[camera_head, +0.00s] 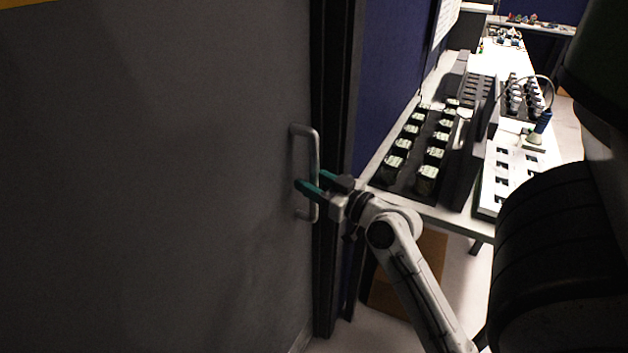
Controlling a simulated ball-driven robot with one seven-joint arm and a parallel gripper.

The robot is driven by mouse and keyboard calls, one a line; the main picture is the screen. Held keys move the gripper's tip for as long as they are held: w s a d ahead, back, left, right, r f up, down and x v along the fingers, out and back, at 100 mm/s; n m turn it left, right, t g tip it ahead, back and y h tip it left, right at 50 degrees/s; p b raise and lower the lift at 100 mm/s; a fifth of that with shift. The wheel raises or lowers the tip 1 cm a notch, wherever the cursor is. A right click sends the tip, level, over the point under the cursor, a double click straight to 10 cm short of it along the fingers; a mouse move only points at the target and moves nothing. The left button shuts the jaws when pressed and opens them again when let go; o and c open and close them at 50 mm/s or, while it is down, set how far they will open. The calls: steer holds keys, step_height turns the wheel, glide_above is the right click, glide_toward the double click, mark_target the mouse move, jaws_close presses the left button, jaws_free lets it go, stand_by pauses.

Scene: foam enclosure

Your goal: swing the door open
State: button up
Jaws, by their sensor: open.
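A large dark grey door (150,190) fills the left of the head view. A pale, upright D-shaped handle (313,150) is fixed near its right edge. My gripper (306,185) reaches in from the right with teal fingers at the lower half of the handle. The fingers are open, and the handle bar appears to be at or between them; I cannot tell whether they touch it. A dark door frame (335,75) stands just right of the handle. The door looks close to the frame; whether it is latched cannot be told.
Right of the frame is a blue partition (390,70). Beyond it a white table (462,218) holds black trays (408,180) of several jar-like parts. A brown box (405,285) is below the table. Pale floor (350,335) shows at the bottom.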

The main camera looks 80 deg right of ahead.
steer(key=shift+c, duration=0.2)
jaws_close()
steer(key=shift+w, duration=0.15)
stand_by(0.3)
